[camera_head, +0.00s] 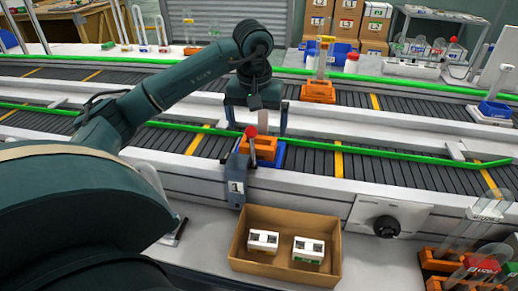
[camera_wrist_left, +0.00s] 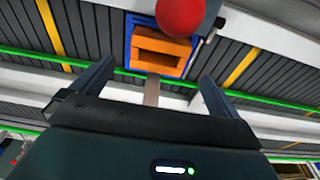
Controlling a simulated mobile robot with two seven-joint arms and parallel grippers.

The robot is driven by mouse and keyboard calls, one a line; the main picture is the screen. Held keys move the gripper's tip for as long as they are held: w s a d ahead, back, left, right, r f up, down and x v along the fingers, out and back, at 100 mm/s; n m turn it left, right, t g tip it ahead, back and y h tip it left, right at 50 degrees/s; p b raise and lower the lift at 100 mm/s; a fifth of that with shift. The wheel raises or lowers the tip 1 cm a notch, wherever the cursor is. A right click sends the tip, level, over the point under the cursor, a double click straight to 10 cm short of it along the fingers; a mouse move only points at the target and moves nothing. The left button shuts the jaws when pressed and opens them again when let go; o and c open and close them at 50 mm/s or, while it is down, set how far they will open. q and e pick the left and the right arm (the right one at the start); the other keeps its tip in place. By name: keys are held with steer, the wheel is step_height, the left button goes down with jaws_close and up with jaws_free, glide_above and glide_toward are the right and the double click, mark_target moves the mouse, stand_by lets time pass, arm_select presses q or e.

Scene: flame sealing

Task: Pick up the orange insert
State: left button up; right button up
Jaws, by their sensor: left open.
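The orange insert (camera_head: 264,149) sits in a blue holder (camera_head: 276,160) on the near conveyor. In the left wrist view the orange insert (camera_wrist_left: 160,58) lies just beyond my fingers, inside the blue holder (camera_wrist_left: 130,28). My left gripper (camera_head: 256,126) is open and points down above the insert, one finger toward each side. Nothing is held between its fingers, and they look apart from the insert. The left gripper (camera_wrist_left: 157,76) also shows open in the wrist view. My right gripper is not in view.
A red ball knob (camera_head: 251,132) on a grey unit marked 1 (camera_head: 236,180) stands close beside the insert. A cardboard box (camera_head: 285,215) with two white parts is in front. Another orange piece (camera_head: 318,91) is on the far conveyor. Green rails (camera_head: 390,152) run along the conveyors.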

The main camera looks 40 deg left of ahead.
mark_target(258, 138)
arm_select(q)
steer(key=f, duration=0.4)
steer(key=w+f, duration=0.1)
steer(key=shift+a+f, duration=0.2)
steer(key=shift+f, duration=0.2)
steer(key=c, duration=1.1)
